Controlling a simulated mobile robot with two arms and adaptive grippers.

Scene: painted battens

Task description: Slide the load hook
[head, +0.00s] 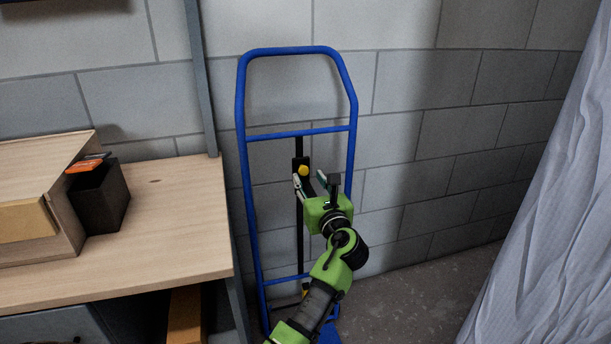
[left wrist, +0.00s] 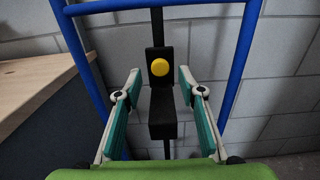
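The load hook (head: 301,166) is a black block with a round yellow button, on a black vertical rail (head: 299,225) in the middle of a blue hand truck (head: 241,100). In the left wrist view the hook (left wrist: 162,122) shows a black upright plate with the yellow button and a block jutting towards me below it. My left gripper (head: 310,182) is in front of the hook. Its fingers are spread; in the left wrist view the gripper (left wrist: 158,75) has one finger on each side of the hook, with gaps visible. My right gripper is not in view.
A wooden workbench (head: 180,215) stands at the left with a black box (head: 100,200) and a wooden case (head: 65,205) on it. A grey block wall (head: 420,130) is behind the hand truck. A pale curtain (head: 550,210) hangs at the right. Bare floor (head: 410,300) shows between.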

